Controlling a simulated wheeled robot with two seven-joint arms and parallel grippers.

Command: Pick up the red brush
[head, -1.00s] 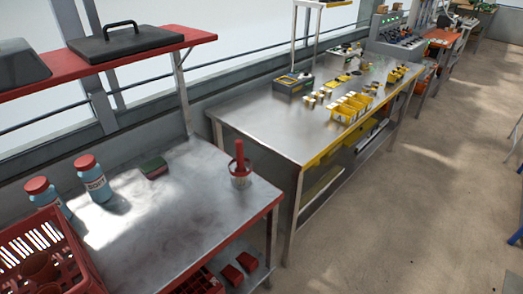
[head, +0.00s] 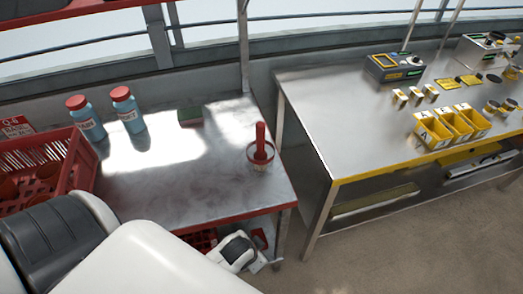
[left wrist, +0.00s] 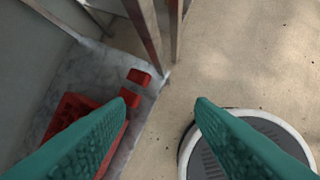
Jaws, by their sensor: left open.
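The red brush (head: 260,140) stands upright, handle up, in a small clear cup with a red rim (head: 262,166) near the right end of the red-edged metal table. Its lower part is inside the cup. My left gripper (left wrist: 163,102) shows in the left wrist view as two green fingers, spread apart with nothing between them, above the floor and a low shelf. In the head view my left arm comes in at the lower left, and its wrist is low by the table's front edge. The brush is not in the left wrist view. My right gripper is not in view.
Two blue bottles (head: 130,112) with red caps, a green sponge (head: 190,116) and a red crate (head: 82,160) are on the table (head: 170,180). A second table with yellow bins (head: 432,132) stands right. Red blocks (left wrist: 138,77) lie on the low shelf.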

